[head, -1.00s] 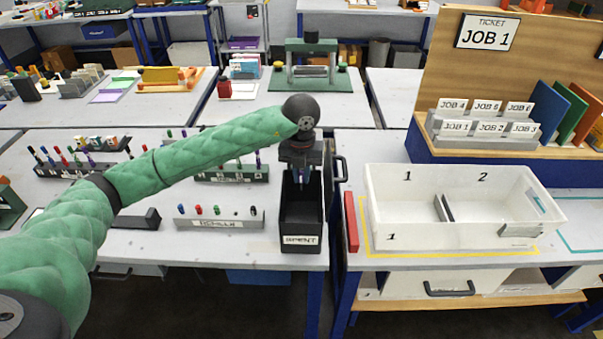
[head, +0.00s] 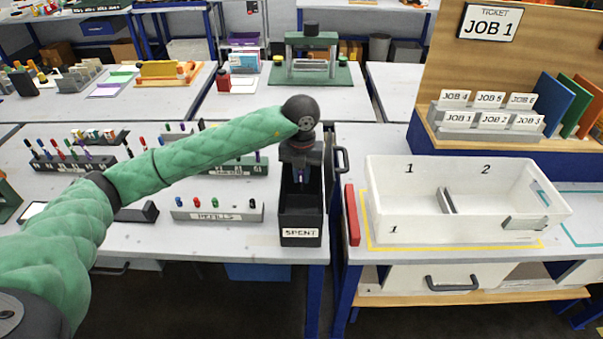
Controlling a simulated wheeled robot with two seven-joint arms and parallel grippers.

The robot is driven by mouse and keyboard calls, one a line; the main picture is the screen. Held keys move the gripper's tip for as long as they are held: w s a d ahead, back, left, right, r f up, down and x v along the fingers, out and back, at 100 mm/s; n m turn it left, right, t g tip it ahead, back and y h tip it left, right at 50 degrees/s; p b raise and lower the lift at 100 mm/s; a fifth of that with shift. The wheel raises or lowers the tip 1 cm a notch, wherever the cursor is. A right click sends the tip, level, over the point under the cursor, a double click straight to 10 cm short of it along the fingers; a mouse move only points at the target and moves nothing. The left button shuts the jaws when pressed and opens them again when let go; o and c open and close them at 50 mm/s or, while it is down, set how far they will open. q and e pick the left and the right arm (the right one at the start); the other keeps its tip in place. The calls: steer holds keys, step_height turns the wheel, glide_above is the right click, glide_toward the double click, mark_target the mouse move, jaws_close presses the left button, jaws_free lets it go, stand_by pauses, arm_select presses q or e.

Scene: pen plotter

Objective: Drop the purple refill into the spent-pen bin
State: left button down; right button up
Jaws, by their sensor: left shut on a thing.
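My left gripper (head: 301,173) points down over the black spent-pen bin (head: 300,210), which carries a "SPENT" label on its front. The gripper is shut on the purple refill (head: 301,174), of which only a small purple bit shows between the fingers. The lower end of the refill is hidden in the dark of the bin, and I cannot tell how deep it reaches. My right gripper is not in view.
The refills rack (head: 218,211) with several coloured refills stands left of the bin. A red bar (head: 352,214) and a white two-part tray (head: 400,225) are to the right. Racks of pens (head: 75,160) stand at the far left.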

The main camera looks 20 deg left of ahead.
arm_select(q)
steer(key=shift+f, duration=0.1)
steer(key=c, duration=1.3)
jaws_free()
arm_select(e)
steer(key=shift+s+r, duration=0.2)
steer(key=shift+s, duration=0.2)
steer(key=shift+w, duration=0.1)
arm_select(q)
steer(key=shift+r, duration=0.35)
step_height(320, 180, up, 6)
steer(key=shift+f+b, duration=0.1)
steer(key=shift+b, duration=1.1)
steer(key=shift+s+r, duration=0.1)
steer(key=shift+r, duration=0.55)
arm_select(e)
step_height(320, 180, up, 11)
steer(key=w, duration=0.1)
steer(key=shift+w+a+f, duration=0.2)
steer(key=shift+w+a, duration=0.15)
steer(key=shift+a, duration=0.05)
